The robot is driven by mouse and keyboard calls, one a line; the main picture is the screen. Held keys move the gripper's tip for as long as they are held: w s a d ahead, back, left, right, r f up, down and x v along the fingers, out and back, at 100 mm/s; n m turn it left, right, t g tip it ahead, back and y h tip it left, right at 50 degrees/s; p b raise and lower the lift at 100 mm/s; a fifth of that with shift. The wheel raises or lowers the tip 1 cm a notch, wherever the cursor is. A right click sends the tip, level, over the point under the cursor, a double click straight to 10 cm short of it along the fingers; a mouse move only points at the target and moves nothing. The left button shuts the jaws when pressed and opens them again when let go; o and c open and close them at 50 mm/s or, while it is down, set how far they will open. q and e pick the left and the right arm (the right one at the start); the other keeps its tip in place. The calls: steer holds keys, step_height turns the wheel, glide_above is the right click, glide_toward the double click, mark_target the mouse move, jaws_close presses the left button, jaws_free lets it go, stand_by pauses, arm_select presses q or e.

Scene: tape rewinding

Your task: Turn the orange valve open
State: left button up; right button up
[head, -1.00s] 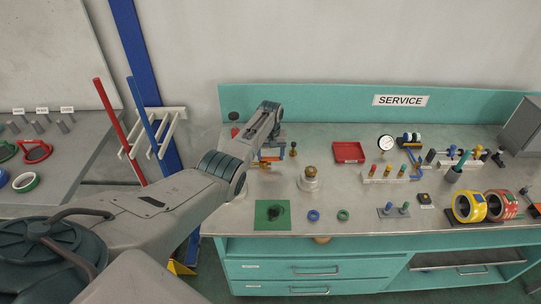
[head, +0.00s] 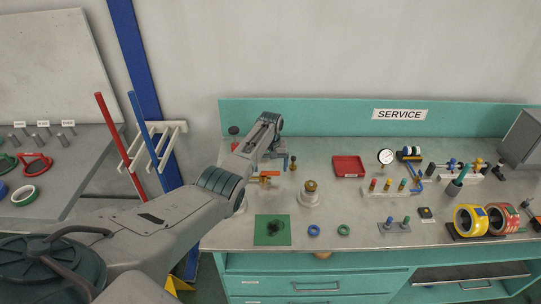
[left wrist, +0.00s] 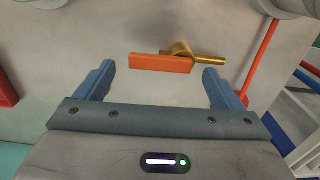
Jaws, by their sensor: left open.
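The orange valve has a flat orange lever handle (left wrist: 160,63) on a brass body and pipe (left wrist: 205,58) in the left wrist view. In the head view the orange handle (head: 268,174) shows small on the bench, just below my left gripper (head: 277,156). In the left wrist view my left gripper (left wrist: 159,76) is open and empty. Its two blue-grey fingers lie on either side of the handle in the picture, with no visible contact. The handle lies roughly crosswise between the fingers and nearly in line with the brass pipe. My right gripper is not in view.
A brass-topped fitting (head: 310,195) stands right of the valve, and a green mat (head: 271,231) lies in front. A red tray (head: 348,166) sits farther right. Red and blue rods (head: 118,140) stand left of the bench.

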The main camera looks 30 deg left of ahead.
mark_target(271, 172)
arm_select(q)
step_height(271, 172, up, 10)
steer(key=b, duration=0.2)
steer(key=shift+f, duration=0.15)
steer(key=shift+f, duration=0.1)
stand_by(0.3)
